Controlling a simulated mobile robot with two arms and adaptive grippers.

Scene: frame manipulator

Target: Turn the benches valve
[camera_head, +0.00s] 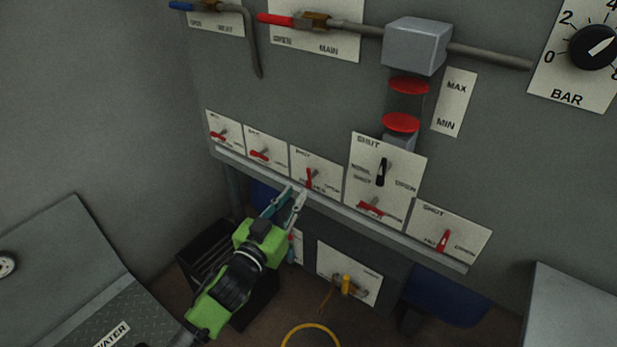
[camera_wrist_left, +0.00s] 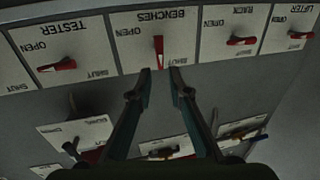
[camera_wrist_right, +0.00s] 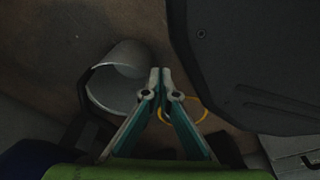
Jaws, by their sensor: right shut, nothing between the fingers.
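The benches valve is a small red lever (camera_wrist_left: 158,48) on a white plate marked BENCHES, upside down in the left wrist view. Its lever stands lengthwise up the picture there, between the words OPEN and SHUT. In the head view the same red lever (camera_head: 309,177) stands nearly upright on the third plate from the left. My left gripper (camera_head: 296,191) is open and empty, just below and in front of that plate. In the left wrist view its fingertips (camera_wrist_left: 160,72) are spread either side of the lever's line, short of it. My right gripper (camera_wrist_right: 160,70) is shut and empty, away from the panel.
The tester valve (camera_wrist_left: 57,64) and rack valve (camera_wrist_left: 242,41) flank the benches plate, their red levers lying crosswise. A grey ledge (camera_head: 345,213) runs below the plates. A pale cylinder (camera_wrist_right: 118,82) and a yellow ring (camera_wrist_right: 184,108) are near my right gripper.

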